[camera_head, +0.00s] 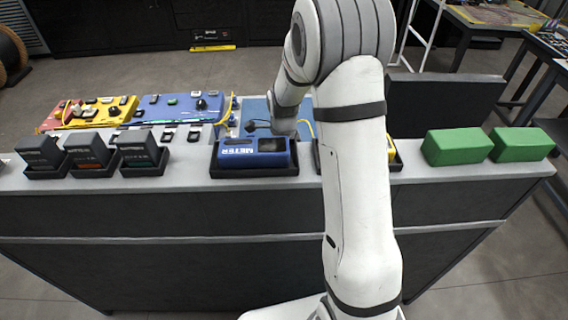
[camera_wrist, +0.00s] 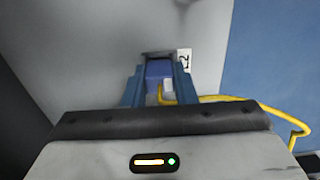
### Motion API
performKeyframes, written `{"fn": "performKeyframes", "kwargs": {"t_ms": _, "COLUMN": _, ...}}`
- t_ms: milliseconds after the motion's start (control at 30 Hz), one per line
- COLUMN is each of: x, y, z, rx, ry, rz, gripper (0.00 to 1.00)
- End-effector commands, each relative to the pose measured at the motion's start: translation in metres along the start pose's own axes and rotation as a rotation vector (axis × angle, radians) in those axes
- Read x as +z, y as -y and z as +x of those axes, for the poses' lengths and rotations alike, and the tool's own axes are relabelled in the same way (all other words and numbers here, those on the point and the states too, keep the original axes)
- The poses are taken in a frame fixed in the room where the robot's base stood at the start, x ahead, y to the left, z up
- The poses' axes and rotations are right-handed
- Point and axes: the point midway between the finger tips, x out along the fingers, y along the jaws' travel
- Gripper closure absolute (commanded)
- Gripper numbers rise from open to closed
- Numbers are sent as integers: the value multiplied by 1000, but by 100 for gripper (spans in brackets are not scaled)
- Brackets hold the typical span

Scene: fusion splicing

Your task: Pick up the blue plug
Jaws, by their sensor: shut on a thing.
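The blue plug (camera_wrist: 157,72) sits between the two blue fingers of my gripper (camera_wrist: 158,84) in the wrist view. The gripper is shut on it. A yellow cable (camera_wrist: 230,99) runs from the plug to the right and bends down. A dark opening (camera_wrist: 158,54) lies just beyond the plug's far end, beside a white label (camera_wrist: 184,60). I cannot tell whether the plug is still inside it. In the head view my arm and the blue meter hide the gripper and plug.
The blue meter (camera_head: 254,152) stands in a black tray on the bench (camera_head: 190,183). Yellow (camera_head: 92,112) and blue (camera_head: 181,107) panels lie behind at left. Dark boxes (camera_head: 88,152) stand at front left, green blocks (camera_head: 458,147) at right. A blue surface (camera_wrist: 272,70) lies right in the wrist view.

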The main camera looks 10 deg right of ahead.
Motion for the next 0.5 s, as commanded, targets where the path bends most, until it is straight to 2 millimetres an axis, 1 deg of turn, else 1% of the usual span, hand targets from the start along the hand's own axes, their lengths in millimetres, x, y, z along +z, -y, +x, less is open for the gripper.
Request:
{"fn": "performKeyframes", "kwargs": {"t_ms": 67, "x": 0, "y": 0, "z": -1, "rx": -1, "ry": 0, "rz": 0, "gripper": 97}}
{"fn": "performKeyframes", "kwargs": {"t_ms": 167, "x": 0, "y": 1, "z": -8, "rx": -3, "ry": 1, "rz": 1, "gripper": 97}}
{"fn": "performKeyframes", "kwargs": {"t_ms": 267, "x": 0, "y": 1, "z": -23, "rx": -5, "ry": 1, "rz": 1, "gripper": 97}}
{"fn": "performKeyframes", "kwargs": {"t_ms": 500, "x": 0, "y": 1, "z": -72, "rx": -4, "ry": 1, "rz": 1, "gripper": 97}}
